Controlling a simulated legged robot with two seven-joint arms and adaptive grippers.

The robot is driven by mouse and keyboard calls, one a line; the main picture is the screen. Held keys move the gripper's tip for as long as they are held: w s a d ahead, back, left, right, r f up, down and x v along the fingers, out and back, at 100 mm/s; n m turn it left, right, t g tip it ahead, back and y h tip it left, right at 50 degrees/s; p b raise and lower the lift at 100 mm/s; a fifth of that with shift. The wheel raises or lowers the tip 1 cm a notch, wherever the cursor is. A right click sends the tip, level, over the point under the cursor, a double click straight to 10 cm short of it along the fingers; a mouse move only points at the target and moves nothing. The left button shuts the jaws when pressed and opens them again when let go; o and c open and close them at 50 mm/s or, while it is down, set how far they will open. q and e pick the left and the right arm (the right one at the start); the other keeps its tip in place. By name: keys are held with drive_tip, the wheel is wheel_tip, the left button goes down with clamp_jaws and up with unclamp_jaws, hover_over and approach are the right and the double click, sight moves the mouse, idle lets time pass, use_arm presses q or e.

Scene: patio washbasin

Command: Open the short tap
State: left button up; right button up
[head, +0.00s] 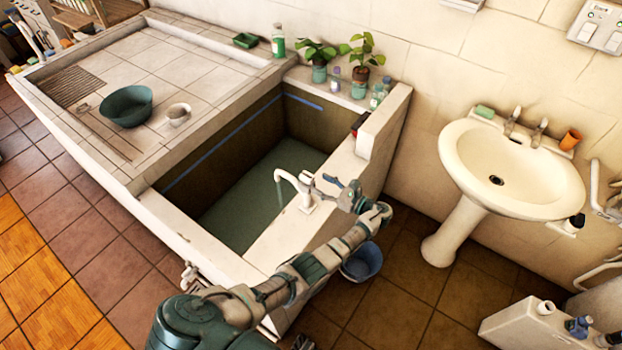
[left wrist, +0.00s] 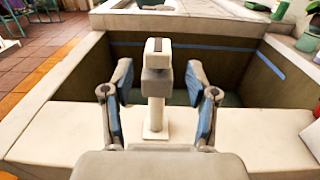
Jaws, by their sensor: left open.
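A white tap (head: 307,190) stands upright on the near rim of the sunken trough (head: 300,235), its curved spout over the basin. A thin pale streak below the spout looks like running water. In the left wrist view the tap's post and grey-and-white head (left wrist: 157,75) stand upright in the middle. My left gripper (head: 328,186) is open, with its blue-padded fingers on either side of the tap head. In the left wrist view gaps show between the tap and both fingers of the gripper (left wrist: 158,88). My right gripper is not in view.
A white pedestal washbasin (head: 470,160) with two small taps (head: 526,128) stands at the right. A blue bucket (head: 362,262) is on the floor beside my left arm. Potted plants (head: 361,70) and bottles line the back ledge. A dark green bowl (head: 127,106) sits on the tiled counter.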

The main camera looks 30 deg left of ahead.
use_arm(q)
drive_tip(key=d, duration=0.6)
drive_tip(key=shift+s, duration=0.15)
drive_tip(key=shift+a+f, duration=0.1)
